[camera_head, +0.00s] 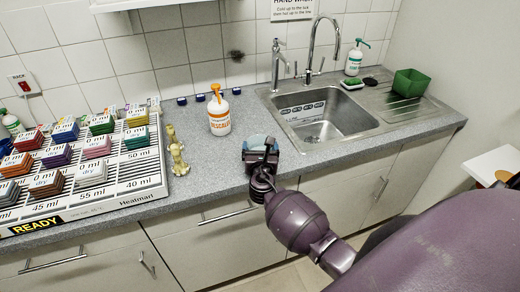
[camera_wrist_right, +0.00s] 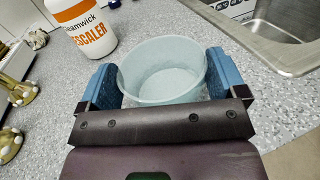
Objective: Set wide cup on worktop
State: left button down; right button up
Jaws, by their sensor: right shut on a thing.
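The wide cup (camera_wrist_right: 163,72) is a pale blue, translucent, low round cup with an open top. It looks empty and upright in the right wrist view. My right gripper (camera_head: 262,152) has its two blue fingers on opposite sides of the cup, shut on it. In the head view only part of the cup (camera_head: 257,141) shows behind the gripper, at the front of the grey speckled worktop (camera_head: 212,160). The cup is at or just over the surface; I cannot tell whether its base touches. My left gripper is not in view.
A white descaler bottle (camera_head: 219,114) with an orange top stands just behind and left of the cup. The sink (camera_head: 317,117) is to the right. A heating rack (camera_head: 125,190) with several coloured blocks and some yellowish fittings (camera_head: 178,160) are left. Bare worktop lies between.

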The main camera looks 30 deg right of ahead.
jog(key=shift+f, duration=0.15)
jog(key=o, duration=0.7)
